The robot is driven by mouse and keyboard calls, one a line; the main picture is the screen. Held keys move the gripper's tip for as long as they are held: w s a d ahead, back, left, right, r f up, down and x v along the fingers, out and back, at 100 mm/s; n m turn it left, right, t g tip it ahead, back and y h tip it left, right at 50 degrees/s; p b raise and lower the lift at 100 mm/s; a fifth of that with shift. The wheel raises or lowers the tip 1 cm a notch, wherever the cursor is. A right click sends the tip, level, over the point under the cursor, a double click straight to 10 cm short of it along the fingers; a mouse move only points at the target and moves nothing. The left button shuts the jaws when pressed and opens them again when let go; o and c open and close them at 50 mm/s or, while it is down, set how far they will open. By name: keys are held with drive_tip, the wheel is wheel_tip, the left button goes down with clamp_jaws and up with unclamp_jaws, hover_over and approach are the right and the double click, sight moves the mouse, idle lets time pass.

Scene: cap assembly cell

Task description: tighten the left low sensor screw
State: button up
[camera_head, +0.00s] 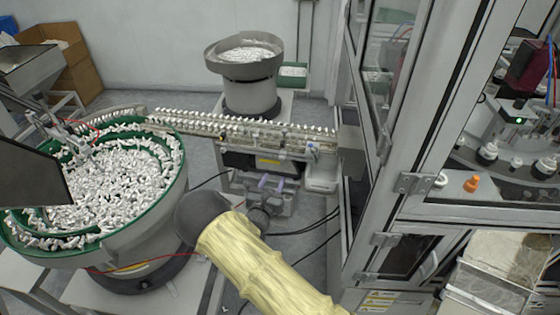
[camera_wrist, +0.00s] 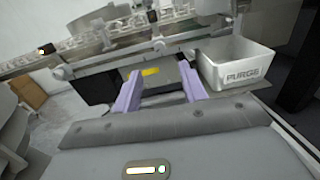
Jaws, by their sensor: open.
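My gripper (camera_head: 275,183) is open and empty, below the linear feeder rail (camera_head: 240,127) in the head view. In the wrist view, its two purple fingers (camera_wrist: 160,88) stand apart and point toward the machine under the rail (camera_wrist: 110,55). Small round knobs show along the rail's near side: one near the middle (camera_wrist: 158,45) and one farther left (camera_wrist: 61,74). Both are ahead of the fingers and apart from them. I cannot tell which of them, if any, is the left low sensor screw. In the head view the screw is too small to make out.
A white PURGE bin (camera_wrist: 240,66) sits right of the fingers. A large green-rimmed bowl feeder (camera_head: 160,205) full of white parts stands left of my arm. A smaller bowl feeder (camera_head: 243,75) stands behind the rail. The framed glass cabinet (camera_head: 400,185) closes off the right side. Cables cross the floor.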

sight(281, 160)
drive_tip(key=w, duration=0.3)
drive_tip(key=w+d+p, duration=0.1)
drive_tip(key=w, duration=0.2)
drive_tip(key=w+p, duration=0.1)
drive_tip(key=w, duration=0.2)
drive_tip(key=shift+d, duration=0.35)
clamp_jaws()
